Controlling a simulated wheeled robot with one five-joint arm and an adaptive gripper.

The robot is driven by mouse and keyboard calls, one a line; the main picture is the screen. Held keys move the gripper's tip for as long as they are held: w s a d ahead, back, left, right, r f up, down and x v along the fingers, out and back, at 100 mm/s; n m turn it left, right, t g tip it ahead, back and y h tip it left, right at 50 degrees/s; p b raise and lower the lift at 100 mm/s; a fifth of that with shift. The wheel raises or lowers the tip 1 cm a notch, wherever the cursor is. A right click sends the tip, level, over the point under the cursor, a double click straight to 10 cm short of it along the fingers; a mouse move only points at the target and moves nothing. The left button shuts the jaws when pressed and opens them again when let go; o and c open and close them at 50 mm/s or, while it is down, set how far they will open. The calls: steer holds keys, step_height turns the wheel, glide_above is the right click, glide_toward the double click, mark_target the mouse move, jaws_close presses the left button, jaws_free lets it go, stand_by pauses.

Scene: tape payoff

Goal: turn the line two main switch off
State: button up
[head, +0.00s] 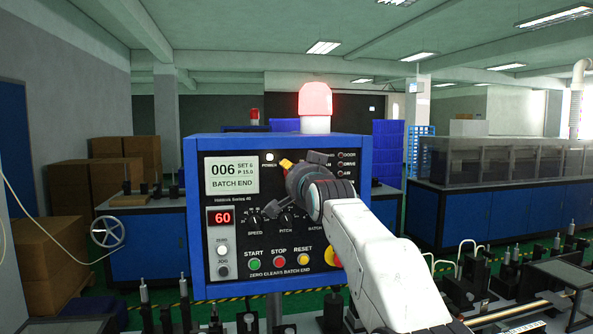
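A blue control box (193,225) with a black panel stands in front of me. My gripper (296,172) is in front of the panel's upper middle, right of a lit white lamp (269,156) whose label seems to read POWER. A small tilted yellow piece (286,163) shows at the gripper's end; I cannot tell whether it belongs to the panel or the gripper. No main switch can be made out for certain, and my gripper and arm hide part of the panel. Whether the fingers are open, shut or touching anything is unclear.
The display (232,175) reads BATCH END; a red readout (221,217) shows 60. Green START (254,264), red STOP (279,262) and yellow RESET (303,259) buttons sit below knobs. A red beacon (315,99) glows on top. A handwheel (107,231) is left; machine parts line the front.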

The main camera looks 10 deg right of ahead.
steer(key=shift+o, duration=0.4)
steer(key=shift+w, duration=0.2)
jaws_close()
